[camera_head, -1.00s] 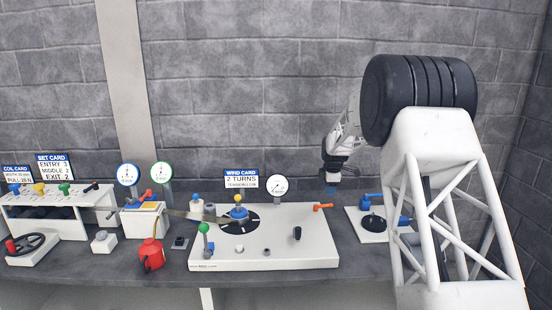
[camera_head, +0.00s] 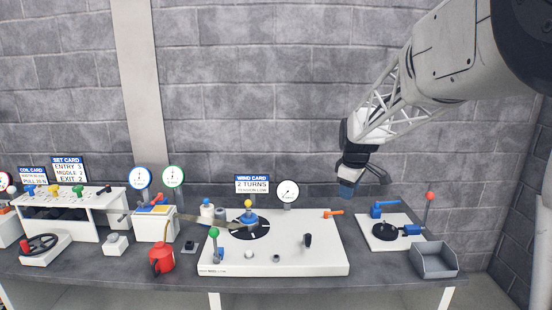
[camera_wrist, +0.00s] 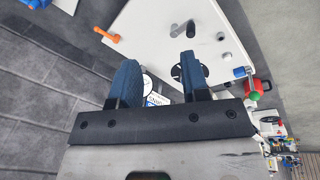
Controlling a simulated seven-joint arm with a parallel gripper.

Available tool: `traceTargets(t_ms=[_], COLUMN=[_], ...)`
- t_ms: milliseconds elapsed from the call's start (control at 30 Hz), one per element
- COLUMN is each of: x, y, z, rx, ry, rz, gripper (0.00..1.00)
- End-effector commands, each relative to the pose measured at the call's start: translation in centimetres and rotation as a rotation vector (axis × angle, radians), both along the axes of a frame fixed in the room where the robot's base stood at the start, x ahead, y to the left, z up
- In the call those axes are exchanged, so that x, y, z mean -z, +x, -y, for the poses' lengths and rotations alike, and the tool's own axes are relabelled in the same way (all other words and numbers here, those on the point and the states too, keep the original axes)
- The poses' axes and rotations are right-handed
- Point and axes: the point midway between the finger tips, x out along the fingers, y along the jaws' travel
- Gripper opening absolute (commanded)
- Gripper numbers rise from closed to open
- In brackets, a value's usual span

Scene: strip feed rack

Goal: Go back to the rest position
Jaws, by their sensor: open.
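My gripper (camera_head: 346,190) hangs in the air at the right, above the back of the bench and between the white wind plate and the smaller plate to its right. In the wrist view its two blue fingers (camera_wrist: 157,80) stand apart with nothing between them. The white wind plate (camera_head: 310,262) lies beyond the fingertips there. It carries a dark round reel with a blue hub (camera_head: 249,219), a green-knobbed lever (camera_head: 214,234), a black knob (camera_head: 307,241) and an orange handle (camera_head: 333,213).
A small white plate with blue clamps (camera_head: 385,243), a red-knobbed lever (camera_head: 429,200) and an empty grey tray (camera_head: 434,262) stand at the right. A red can (camera_head: 161,260), a white feed rack (camera_head: 88,230) and a handwheel (camera_head: 40,245) stand at the left. The air above the bench is clear.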

Motion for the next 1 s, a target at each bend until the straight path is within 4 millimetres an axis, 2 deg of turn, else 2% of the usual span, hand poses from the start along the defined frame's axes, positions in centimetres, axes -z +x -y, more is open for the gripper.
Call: traceTargets(t_ms=[33,200,500,1000], x=[-0.6,-1.9,-3.1,-2.6], y=[-1.5,-6.2,-14.7,-28.7], z=[-0.2,-0.7,-1.5,-2.6], rx=[0.026,0.125,0.304,0.599], ry=[0.005,0.025,0.063,0.126], rz=[0.002,0.005,0.009,0.017], gripper=[0.42,0.42,0.42,0.42])
